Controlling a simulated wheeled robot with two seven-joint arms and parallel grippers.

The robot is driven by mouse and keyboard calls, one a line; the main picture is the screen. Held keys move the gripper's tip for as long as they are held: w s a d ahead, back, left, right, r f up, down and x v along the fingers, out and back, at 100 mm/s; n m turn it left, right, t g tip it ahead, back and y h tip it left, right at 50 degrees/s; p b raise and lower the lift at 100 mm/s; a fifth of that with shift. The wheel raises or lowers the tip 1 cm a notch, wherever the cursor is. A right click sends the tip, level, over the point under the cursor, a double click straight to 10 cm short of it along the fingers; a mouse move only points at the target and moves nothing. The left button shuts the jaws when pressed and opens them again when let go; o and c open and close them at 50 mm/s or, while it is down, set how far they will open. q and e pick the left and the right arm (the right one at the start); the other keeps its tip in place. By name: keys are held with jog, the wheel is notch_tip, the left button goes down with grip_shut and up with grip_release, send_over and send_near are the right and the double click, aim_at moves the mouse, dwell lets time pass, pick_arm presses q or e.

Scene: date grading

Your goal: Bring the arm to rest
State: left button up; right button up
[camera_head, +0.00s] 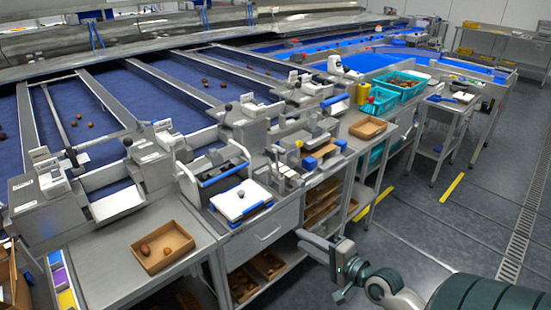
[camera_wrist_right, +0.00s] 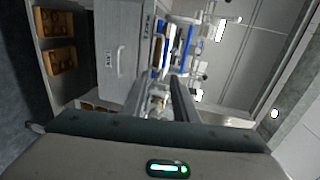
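My right arm comes in from the bottom right in the head view. Its right gripper (camera_head: 312,241) hangs in front of the steel bench, beside the drawer and open shelves. No object shows held by it. In the right wrist view, dark finger-like bars (camera_wrist_right: 182,100) stand near the middle, close together, and their gap is not clear. My left arm and gripper are not in view.
The bench carries a scale (camera_head: 241,199), a cardboard tray with dates (camera_head: 146,261) and an empty tray (camera_head: 368,127). Teal crates (camera_head: 383,98) stand farther back. The drawer (camera_wrist_right: 118,55) and shelf boxes (camera_wrist_right: 58,60) are near the right gripper.

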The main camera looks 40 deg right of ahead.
jog(key=shift+f, duration=0.1)
jog(key=s+a+f+n+g+h+b, duration=0.15)
jog(key=s+f, duration=0.25)
jog(key=f, duration=0.9)
jog(key=s+f+n+g+p, duration=0.1)
jog(key=s+f+n+g, duration=0.2)
jog(key=f, duration=0.9)
jog(key=s+a+f+n+g+h+b, duration=0.15)
jog(key=s+f, duration=0.25)
jog(key=f, duration=0.9)
jog(key=s+a+f+n+g, duration=0.4)
jog(key=s+a+f+n, duration=0.2)
jog(key=s+f, duration=0.6)
jog(key=s+a+f+n+g+y+b, duration=0.1)
jog(key=s+a+f+n+g, duration=0.3)
jog(key=s+a+f+n, duration=0.3)
jog(key=s+a+f, duration=0.1)
jog(key=s+f, duration=0.1)
jog(key=s, duration=0.3)
jog(key=s+a+f, duration=0.1)
jog(key=s+f, duration=0.2)
jog(key=s, duration=0.3)
jog(key=shift+a+n+g+y, duration=0.3)
jog(key=shift+a, duration=0.1)
